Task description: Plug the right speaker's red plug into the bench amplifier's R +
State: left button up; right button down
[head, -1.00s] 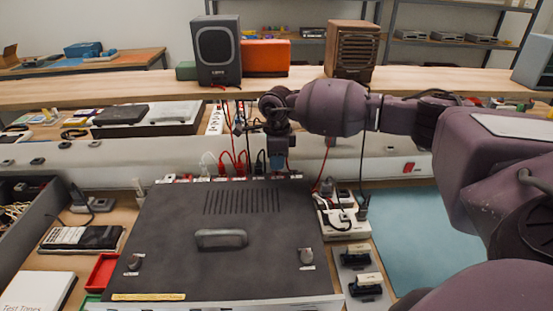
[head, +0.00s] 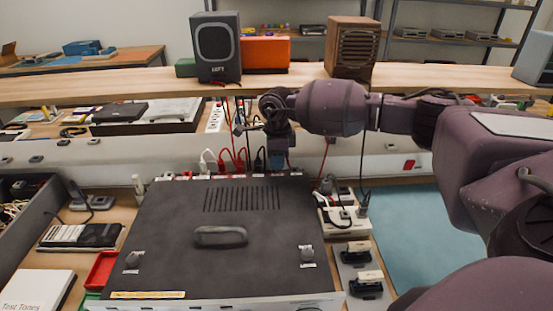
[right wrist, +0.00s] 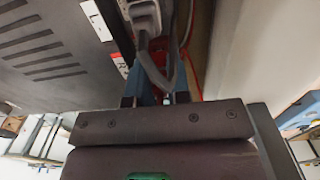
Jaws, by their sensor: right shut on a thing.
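The bench amplifier (head: 165,230) is a large dark box with a vented top. Several red, white and black plugs stand along its back edge, beside small labels (right wrist: 122,68); I cannot read R + among them. The brown right speaker (head: 352,52) stands on the shelf, with a red cable (head: 325,155) and a black one below it. My right gripper (head: 278,162) points down at the back edge, right of the black plug. In the right wrist view, its blue fingers are shut on the red plug (right wrist: 158,47), mostly hidden behind a grey part. My left gripper is out of view.
The grey left speaker (head: 217,50) and an orange box (head: 265,53) stand on the shelf above. A white power strip (head: 343,215) with plugs is right of the amplifier. A blue mat (head: 405,235) is clear at the right.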

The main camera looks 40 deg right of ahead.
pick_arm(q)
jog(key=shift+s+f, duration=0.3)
pick_arm(e)
jog(key=shift+f, duration=0.15)
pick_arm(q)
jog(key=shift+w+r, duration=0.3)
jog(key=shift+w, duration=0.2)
pick_arm(e)
jog(key=shift+f, duration=0.1)
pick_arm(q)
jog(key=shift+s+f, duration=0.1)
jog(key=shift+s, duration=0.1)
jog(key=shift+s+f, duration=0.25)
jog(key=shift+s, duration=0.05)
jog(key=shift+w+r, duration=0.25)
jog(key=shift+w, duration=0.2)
pick_arm(e)
jog(key=shift+f, duration=0.1)
dwell(0.3)
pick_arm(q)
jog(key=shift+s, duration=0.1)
pick_arm(e)
jog(key=c, duration=1)
grip_release()
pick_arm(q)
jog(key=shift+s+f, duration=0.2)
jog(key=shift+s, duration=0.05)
